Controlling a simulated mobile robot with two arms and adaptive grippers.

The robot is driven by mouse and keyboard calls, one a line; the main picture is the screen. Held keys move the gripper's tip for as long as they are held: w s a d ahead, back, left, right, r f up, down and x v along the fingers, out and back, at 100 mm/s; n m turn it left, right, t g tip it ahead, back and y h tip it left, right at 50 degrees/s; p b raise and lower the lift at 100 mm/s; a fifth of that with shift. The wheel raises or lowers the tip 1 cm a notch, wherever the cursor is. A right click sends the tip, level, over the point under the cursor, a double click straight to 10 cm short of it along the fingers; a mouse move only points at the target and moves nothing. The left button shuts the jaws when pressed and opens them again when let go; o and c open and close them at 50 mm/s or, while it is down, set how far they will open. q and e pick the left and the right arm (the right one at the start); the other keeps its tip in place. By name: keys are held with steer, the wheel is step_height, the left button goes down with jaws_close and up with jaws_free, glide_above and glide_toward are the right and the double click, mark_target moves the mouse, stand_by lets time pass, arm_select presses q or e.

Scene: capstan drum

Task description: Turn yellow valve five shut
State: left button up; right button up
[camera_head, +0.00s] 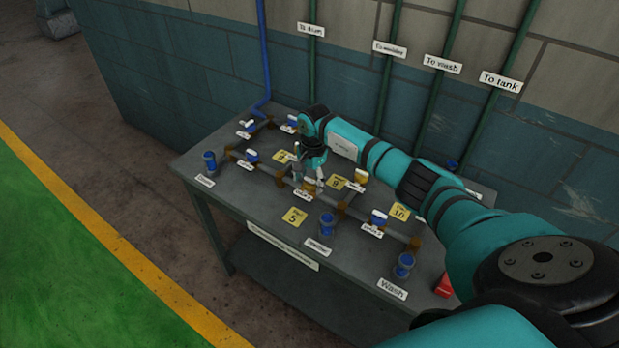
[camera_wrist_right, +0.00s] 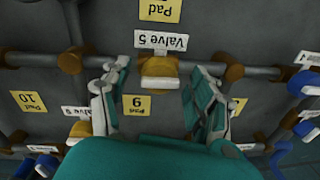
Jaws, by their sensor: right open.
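The yellow valve five (camera_wrist_right: 159,66) sits on a grey pipe in the right wrist view, with its "Valve 5" label (camera_wrist_right: 161,41) beside it. Its pale handle (camera_wrist_right: 160,83) lies crosswise in that view, roughly along the pipe. The valve shows in the head view (camera_head: 309,187), partly covered by my gripper. My right gripper (camera_wrist_right: 157,100) is open and empty, one finger on each side of the valve, apart from the handle. In the head view the right gripper (camera_head: 308,172) points down over the valve. My left gripper is not in view.
Another yellow valve (camera_head: 361,177) stands right of it. Blue valves (camera_head: 379,217) and blue pipe ends (camera_head: 327,223) stand on the grey table (camera_head: 262,200). Yellow pad five (camera_head: 295,217) lies in front. A wall with green pipes (camera_head: 387,85) rises behind.

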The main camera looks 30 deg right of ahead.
steer(key=shift+f, duration=0.25)
steer(key=c, duration=1.1)
steer(key=shift+c, duration=0.2)
